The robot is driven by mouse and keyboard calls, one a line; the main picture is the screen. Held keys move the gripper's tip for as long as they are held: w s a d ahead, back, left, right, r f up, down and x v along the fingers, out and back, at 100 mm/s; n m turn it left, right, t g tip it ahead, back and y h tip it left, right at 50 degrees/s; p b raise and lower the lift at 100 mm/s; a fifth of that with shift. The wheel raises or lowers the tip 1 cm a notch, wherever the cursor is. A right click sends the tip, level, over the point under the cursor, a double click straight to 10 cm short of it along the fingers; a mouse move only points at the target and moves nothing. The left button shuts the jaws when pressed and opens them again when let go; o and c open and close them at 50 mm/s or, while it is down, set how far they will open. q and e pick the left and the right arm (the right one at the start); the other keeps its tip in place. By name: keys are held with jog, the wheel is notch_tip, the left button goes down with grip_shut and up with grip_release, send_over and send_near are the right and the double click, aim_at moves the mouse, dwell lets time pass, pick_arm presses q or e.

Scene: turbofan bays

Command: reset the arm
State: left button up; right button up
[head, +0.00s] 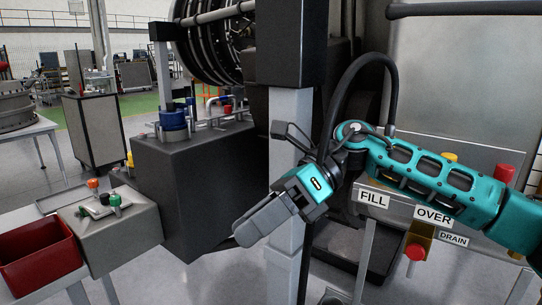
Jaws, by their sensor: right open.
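My right arm, teal and black, reaches in from the right edge of the head view. My right gripper (252,228) points down and to the left near the middle of the picture. Its grey fingers are seen from the side and overlap, and no object shows in them. It appears in front of a light grey post and to the right of a dark box-shaped cabinet; I cannot tell the gaps in depth. My left gripper is not in view.
A red bin (38,262) and a grey box with coloured knobs (125,240) stand at lower left. The dark cabinet (185,190) is behind them. A panel labelled FILL (373,199), OVER (433,216) and DRAIN (453,239) has a red knob (415,252) below my arm.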

jog(key=s+a+m+y, duration=0.2)
jog(key=a+m+y, duration=0.3)
jog(key=y, duration=0.1)
jog(key=w+d+f+m+t+h, duration=0.25)
jog(key=d+f+m+t, duration=0.4)
jog(key=m+t, duration=0.75)
jog(key=w+d+f+m+t+h, duration=0.3)
jog(key=f+m+t, duration=0.65)
jog(key=m, duration=0.95)
jog(key=s+d+f+m+g+h, duration=0.3)
jog(key=s+d+f+m+h, duration=0.2)
jog(key=s+d+f, duration=0.3)
jog(key=s+d+f+m+g+h, duration=0.3)
jog(key=s+d+f+m, duration=0.4)
jog(key=f, duration=0.8)
jog(key=shift+s+d+f+m+g+h, duration=0.2)
jog(key=shift+s+d+m+g+h, duration=0.2)
jog(key=shift+h, duration=0.45)
